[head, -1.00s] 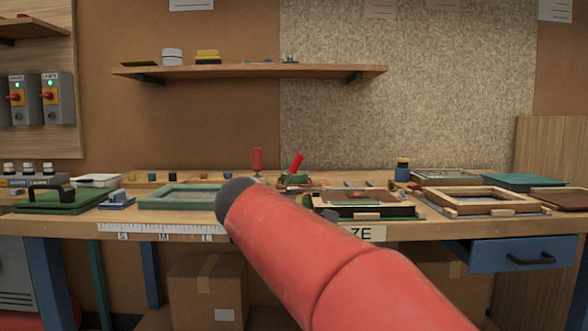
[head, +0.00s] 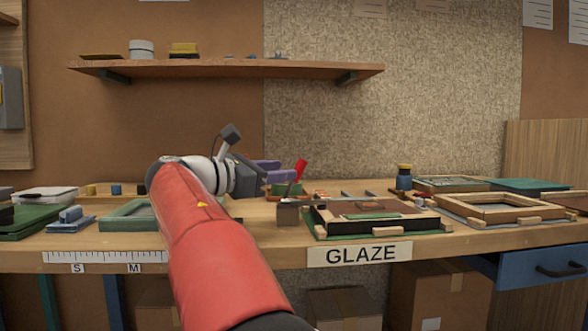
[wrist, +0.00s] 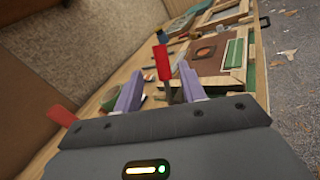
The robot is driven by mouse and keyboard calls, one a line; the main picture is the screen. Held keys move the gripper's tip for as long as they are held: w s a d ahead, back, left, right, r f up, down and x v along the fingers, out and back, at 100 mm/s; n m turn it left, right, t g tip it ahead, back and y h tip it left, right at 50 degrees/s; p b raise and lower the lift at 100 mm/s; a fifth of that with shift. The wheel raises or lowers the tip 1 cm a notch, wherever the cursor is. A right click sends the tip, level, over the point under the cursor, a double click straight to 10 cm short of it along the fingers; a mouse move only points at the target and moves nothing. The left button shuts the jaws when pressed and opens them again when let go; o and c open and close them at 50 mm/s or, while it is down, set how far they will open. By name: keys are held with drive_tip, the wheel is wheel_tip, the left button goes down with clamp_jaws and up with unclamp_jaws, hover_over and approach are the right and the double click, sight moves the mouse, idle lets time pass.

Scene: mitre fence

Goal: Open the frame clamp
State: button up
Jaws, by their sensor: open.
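A toggle clamp with a red handle (head: 300,168) stands on the bench just left of the framed work in the head view, its handle tilted up to the right. My gripper (head: 282,171) has purple fingers spread open and empty, close to the left of that handle. In the wrist view, a red handle (wrist: 162,62) on a metal stem shows between and beyond my fingers (wrist: 160,84). I cannot tell whether they touch. Which one is the frame clamp is not clear.
A dark-edged frame fixture (head: 375,225) sits behind the GLAZE label (head: 360,254). A wooden frame (head: 488,208) lies to its right, near a small yellow-capped jar (head: 404,178). A shelf (head: 225,70) hangs above.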

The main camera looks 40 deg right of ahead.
drive_tip(key=d, duration=0.7)
drive_tip(key=shift+s+d, duration=0.2)
drive_tip(key=shift+d, duration=0.1)
clamp_jaws()
